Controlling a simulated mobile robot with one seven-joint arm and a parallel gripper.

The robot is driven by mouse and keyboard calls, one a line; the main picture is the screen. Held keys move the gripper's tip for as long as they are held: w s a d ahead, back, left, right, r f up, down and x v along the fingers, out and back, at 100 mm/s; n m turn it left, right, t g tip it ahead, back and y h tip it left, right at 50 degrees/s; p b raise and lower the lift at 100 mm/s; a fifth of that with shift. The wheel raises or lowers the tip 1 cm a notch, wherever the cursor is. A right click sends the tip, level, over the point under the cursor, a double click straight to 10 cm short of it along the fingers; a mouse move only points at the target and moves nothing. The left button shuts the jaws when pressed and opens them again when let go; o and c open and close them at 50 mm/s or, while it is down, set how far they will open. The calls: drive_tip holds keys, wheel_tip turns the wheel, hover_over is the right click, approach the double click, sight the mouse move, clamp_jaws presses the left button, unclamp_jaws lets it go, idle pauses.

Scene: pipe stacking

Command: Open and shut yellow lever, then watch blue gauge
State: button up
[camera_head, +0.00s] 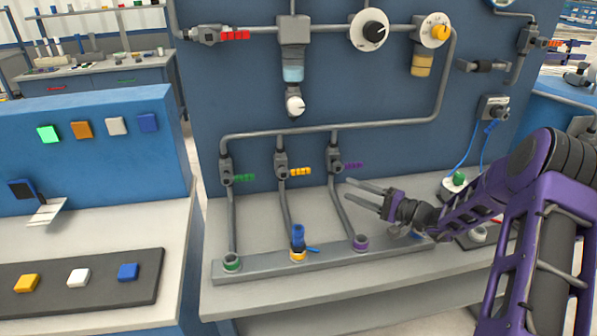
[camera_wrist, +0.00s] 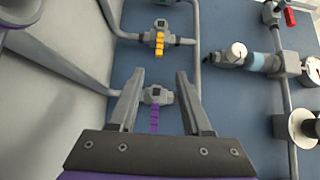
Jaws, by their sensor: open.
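The yellow lever (camera_head: 300,171) is on the middle of three valves on the wall panel and sticks out to the right. In the wrist view the yellow lever (camera_wrist: 161,41) shows at the top, beyond the fingertips. My gripper (camera_head: 348,189) is open and empty, to the right of the yellow lever and below the purple lever (camera_head: 352,165). In the wrist view the purple lever (camera_wrist: 155,118) shows between the fingers of my gripper (camera_wrist: 160,73). A dial with a blue rim (camera_head: 503,2), perhaps the blue gauge, is cut off at the top edge; its reading is hidden.
A green lever (camera_head: 244,177) is on the left valve. Pipes run down to a grey base strip (camera_head: 325,258) on the bench. A red lever (camera_head: 235,36), dials and a horizontal pipe (camera_head: 330,128) are above. Bare panel lies right of the purple lever.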

sight(305, 172)
drive_tip(key=x, duration=1.7)
clamp_jaws()
idle(0.8)
